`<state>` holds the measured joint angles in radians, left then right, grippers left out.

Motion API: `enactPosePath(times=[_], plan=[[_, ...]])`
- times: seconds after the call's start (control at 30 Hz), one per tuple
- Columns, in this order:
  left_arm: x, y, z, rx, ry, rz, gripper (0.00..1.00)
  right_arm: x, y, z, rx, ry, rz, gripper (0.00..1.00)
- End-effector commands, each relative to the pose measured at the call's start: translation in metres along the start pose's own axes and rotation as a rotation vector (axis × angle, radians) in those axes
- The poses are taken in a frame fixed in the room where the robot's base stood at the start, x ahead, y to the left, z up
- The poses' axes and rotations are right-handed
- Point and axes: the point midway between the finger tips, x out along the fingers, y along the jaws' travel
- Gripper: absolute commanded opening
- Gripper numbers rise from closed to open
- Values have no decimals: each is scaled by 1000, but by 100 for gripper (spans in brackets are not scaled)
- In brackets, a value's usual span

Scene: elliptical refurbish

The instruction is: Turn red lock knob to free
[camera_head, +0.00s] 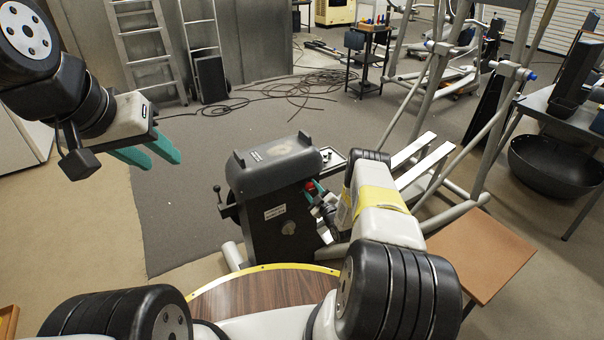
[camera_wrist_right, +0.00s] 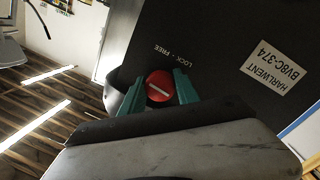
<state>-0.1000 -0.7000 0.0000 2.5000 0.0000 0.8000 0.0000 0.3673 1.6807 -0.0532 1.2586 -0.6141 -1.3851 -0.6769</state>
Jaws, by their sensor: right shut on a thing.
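The red lock knob (camera_wrist_right: 159,86) is round with a white line across it. It sits on the dark machine housing (camera_head: 268,215), just below the printed words LOCK and FREE in the right wrist view. The line runs slightly slanted across the knob. My right gripper (camera_wrist_right: 160,92) has its teal fingers on both sides of the knob and is shut on it. In the head view the knob (camera_head: 310,186) shows as a small red patch, partly hidden by my right gripper. My left gripper (camera_head: 152,153) is raised at the upper left, with its teal fingers apart and empty.
A wood-topped round platform (camera_head: 265,295) with a yellow edge stands in front of the housing. Grey frame tubes and a brown board (camera_head: 482,250) lie to the right. A black lever (camera_head: 217,192) sticks out at the housing's left. Cables (camera_head: 290,88) lie on the floor behind.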

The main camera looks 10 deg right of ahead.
Motion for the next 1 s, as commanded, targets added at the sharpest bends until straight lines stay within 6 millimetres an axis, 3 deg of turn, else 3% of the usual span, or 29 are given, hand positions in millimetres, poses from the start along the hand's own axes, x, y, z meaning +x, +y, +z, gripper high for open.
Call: enactPosePath(times=[1.0], plan=[[0,0,0,0,0,0,36,-1,2,0,923,-70,-62,0]])
